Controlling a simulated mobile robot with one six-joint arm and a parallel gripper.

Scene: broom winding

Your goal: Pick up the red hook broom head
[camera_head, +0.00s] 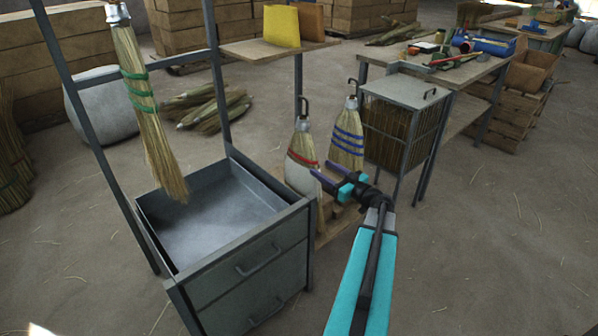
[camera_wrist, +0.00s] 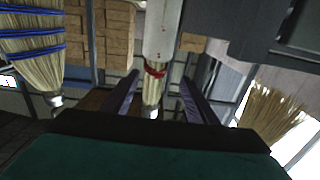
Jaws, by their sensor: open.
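The red hook broom head (camera_head: 302,150) stands upright with a dark hook, silver cap, straw bristles, a red band and a pale lower part. In the wrist view, which looks upside down, the red hook broom head (camera_wrist: 152,90) shows between the fingers in the picture. My gripper (camera_head: 319,170) is open, its purple fingers pointing left at the broom's lower right side. In the wrist view my gripper (camera_wrist: 159,75) has a clear gap between its fingers, and I see no grip on the broom. Whether the fingers touch it I cannot tell.
A blue-banded broom (camera_head: 347,138) stands close behind to the right. A caged box (camera_head: 402,92) is beside it. A grey tray cabinet (camera_head: 250,250) with a frame stands left, with a green-banded broom (camera_head: 142,105) hanging over it. The floor at right is free.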

